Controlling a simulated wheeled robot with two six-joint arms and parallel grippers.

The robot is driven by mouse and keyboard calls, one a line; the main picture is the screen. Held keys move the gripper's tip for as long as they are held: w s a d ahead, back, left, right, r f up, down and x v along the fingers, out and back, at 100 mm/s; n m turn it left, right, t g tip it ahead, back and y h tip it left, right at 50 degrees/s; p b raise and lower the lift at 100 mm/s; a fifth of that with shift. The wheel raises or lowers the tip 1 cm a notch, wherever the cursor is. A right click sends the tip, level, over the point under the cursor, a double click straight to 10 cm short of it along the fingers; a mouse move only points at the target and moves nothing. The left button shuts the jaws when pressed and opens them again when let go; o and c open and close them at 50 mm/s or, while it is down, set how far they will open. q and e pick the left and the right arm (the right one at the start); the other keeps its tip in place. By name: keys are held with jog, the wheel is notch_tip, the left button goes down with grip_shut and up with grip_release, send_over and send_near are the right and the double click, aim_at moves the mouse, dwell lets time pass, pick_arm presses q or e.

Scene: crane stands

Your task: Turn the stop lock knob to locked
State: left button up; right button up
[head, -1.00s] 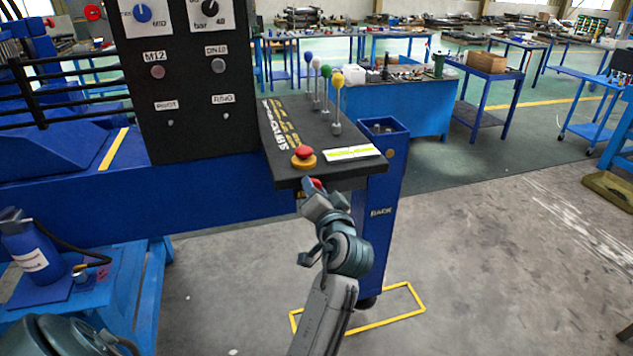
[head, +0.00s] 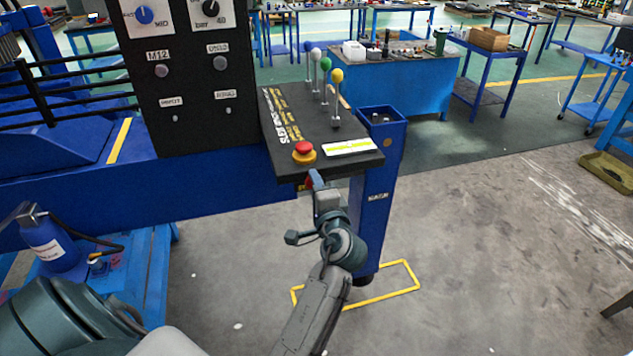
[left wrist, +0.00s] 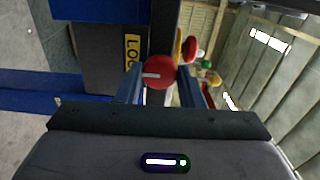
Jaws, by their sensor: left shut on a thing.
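The stop lock knob (left wrist: 160,73) is a round red knob with a short white mark, seen in the left wrist view below the console's front edge. The white mark lies about level in that picture. A yellow label (left wrist: 132,50) beside it is partly hidden; only its first letters show. My left gripper (left wrist: 160,92) is shut on the knob, with one finger on each side. In the head view my left gripper (head: 315,182) is at the console's front face, and the knob is mostly hidden there. My right gripper is not in view.
A red mushroom button (head: 304,149) on a yellow base sits on the black console (head: 310,125) just above my gripper. Several ball-topped levers (head: 337,95) stand behind it. A blue post (head: 375,215) is close on the right. Open floor lies to the right.

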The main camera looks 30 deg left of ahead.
pick_arm(q)
jog(key=shift+r, duration=0.2)
dwell(0.4)
jog(key=o, duration=0.8)
jog(key=shift+a, duration=0.1)
jog(key=shift+o, duration=0.9)
jog(key=shift+a+f, duration=0.15)
jog(key=shift+f, duration=0.05)
